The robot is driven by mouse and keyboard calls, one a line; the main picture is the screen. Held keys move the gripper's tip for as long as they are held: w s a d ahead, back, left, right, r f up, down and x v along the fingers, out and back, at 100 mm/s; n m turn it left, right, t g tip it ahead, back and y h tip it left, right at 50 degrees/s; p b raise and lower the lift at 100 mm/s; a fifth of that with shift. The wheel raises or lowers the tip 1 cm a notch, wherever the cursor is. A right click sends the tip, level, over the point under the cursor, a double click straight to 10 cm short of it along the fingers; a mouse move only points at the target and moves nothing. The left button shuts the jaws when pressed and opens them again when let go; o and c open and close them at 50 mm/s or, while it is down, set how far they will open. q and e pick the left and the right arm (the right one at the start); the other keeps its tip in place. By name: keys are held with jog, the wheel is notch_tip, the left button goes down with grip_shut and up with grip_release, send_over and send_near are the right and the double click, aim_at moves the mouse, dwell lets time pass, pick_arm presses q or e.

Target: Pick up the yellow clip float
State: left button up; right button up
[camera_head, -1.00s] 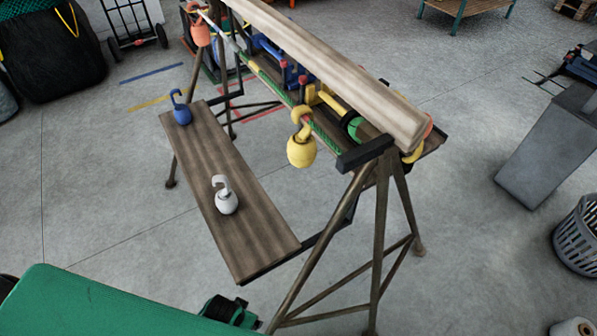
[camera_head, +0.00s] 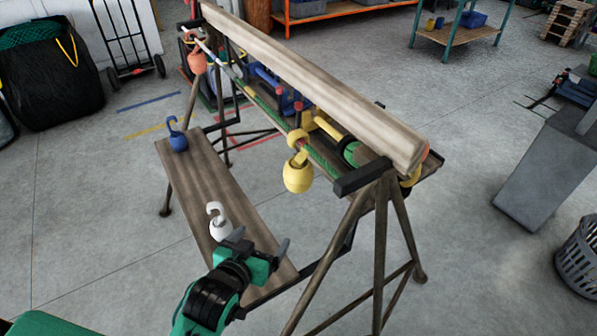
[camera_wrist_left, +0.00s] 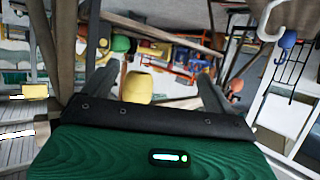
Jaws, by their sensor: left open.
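The yellow clip float (camera_head: 298,177) hangs by its hook from the green rope (camera_head: 262,103) at the near end of the trestle. It also shows in the left wrist view (camera_wrist_left: 138,88), in line with the space between the fingers and beyond them. My left gripper (camera_head: 260,243) is open and empty, below and left of the float and apart from it. It is over the near end of the wooden shelf (camera_head: 205,172), close to the white clip float (camera_head: 219,229) there. My right gripper is not in view.
A blue clip float (camera_head: 177,140) stands on the far end of the shelf, and an orange float (camera_head: 197,62) hangs at the rope's far end. The thick wooden beam (camera_head: 330,85) runs above the rope. A trestle leg (camera_head: 335,250) stands right of my gripper.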

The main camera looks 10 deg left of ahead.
aim_at(293, 182)
pick_arm(q)
jog(key=w+d+r+t, duration=0.1)
jog(key=w+r, duration=0.1)
jog(key=w, duration=0.1)
jog(key=w+d+r+t+h, duration=0.1)
jog(key=w+d+r, duration=0.1)
jog(key=w, duration=0.2)
jog(key=w+d+r+t+p, duration=0.1)
jog(key=w+r+t, duration=0.1)
jog(key=w+r, duration=0.1)
jog(key=shift+w+d, duration=0.15)
jog(key=shift+w, duration=0.45)
jog(key=shift+w+d+f, duration=0.1)
jog(key=shift+w, duration=0.4)
jog(key=w, duration=0.3)
jog(key=w+p, duration=0.1)
jog(key=w, duration=0.1)
jog(key=shift+d+f, duration=0.15)
jog(key=shift+d, duration=0.25)
jog(key=c, duration=1.1)
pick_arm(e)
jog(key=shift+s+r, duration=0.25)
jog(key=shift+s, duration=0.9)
